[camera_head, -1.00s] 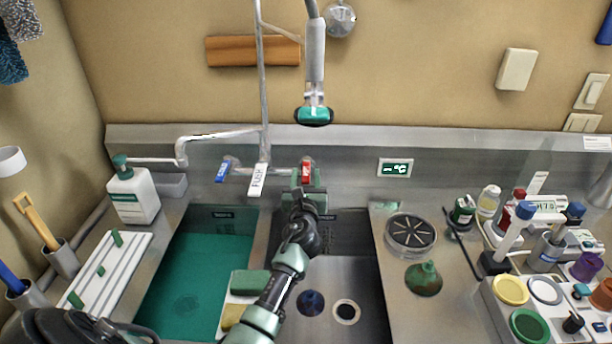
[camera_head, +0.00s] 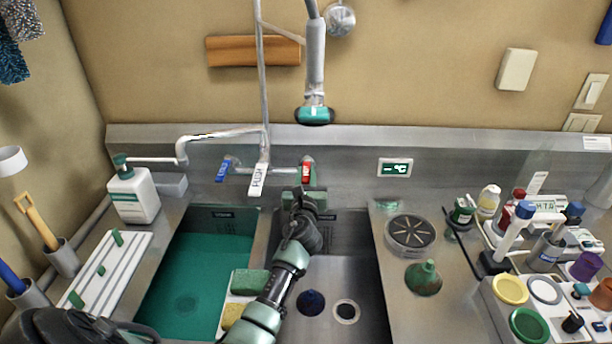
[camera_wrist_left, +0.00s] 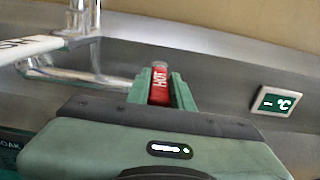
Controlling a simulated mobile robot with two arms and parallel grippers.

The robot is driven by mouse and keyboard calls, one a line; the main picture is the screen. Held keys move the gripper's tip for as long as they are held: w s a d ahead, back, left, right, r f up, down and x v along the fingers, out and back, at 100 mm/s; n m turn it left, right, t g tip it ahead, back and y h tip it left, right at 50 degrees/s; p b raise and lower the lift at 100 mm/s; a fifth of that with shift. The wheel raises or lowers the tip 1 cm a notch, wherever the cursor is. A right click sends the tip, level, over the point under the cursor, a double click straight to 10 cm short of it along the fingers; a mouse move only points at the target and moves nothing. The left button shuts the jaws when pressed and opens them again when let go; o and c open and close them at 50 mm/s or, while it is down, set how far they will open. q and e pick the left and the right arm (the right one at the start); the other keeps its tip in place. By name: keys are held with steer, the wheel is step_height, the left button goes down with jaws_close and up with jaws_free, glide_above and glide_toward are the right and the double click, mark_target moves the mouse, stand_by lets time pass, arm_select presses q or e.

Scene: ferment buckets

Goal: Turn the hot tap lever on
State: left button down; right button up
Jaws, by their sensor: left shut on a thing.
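The red hot tap lever (camera_head: 306,172) hangs down at the right end of the tap's pipe. In the left wrist view the lever (camera_wrist_left: 159,83) shows its "HOT" label, with a green finger on each side. My left gripper (camera_head: 305,191) is shut on the lower part of the lever, which the fingers partly hide. The blue lever (camera_head: 223,170) hangs at the left end of the pipe, apart from my gripper. My right gripper is not in view.
The white "PUSH" tag (camera_head: 257,180) hangs just left of my gripper. The sprayer head (camera_head: 314,115) hangs above the lever. A temperature display (camera_head: 395,168) is on the backsplash to the right. A green-lined basin (camera_head: 205,270) lies below left.

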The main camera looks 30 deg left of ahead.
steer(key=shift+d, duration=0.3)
arm_select(q)
steer(key=shift+f, duration=0.1)
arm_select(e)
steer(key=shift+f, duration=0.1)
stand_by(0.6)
